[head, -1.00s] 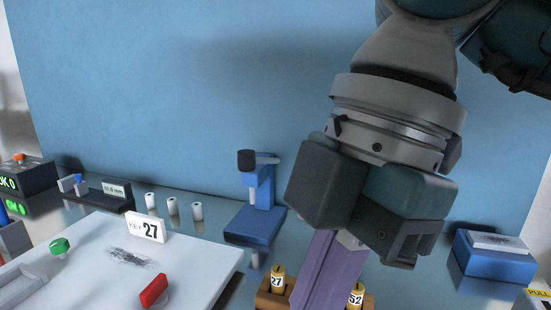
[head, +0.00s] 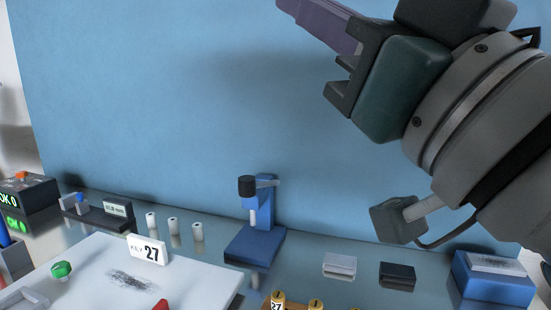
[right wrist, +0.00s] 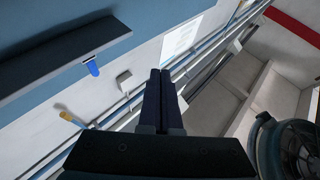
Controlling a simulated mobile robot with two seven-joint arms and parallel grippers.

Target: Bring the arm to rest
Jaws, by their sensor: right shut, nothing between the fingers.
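My right gripper (head: 285,5) is raised high in the head view, in front of the blue wall, with its purple fingers pointing up and left. The fingers also show in the right wrist view (right wrist: 160,73), where they lie side by side, shut with nothing between them. It is well clear of the bench and touches nothing that I can see. My right arm comes in from the right edge. My left gripper is not in view.
A blue wall (head: 150,100) stands behind.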

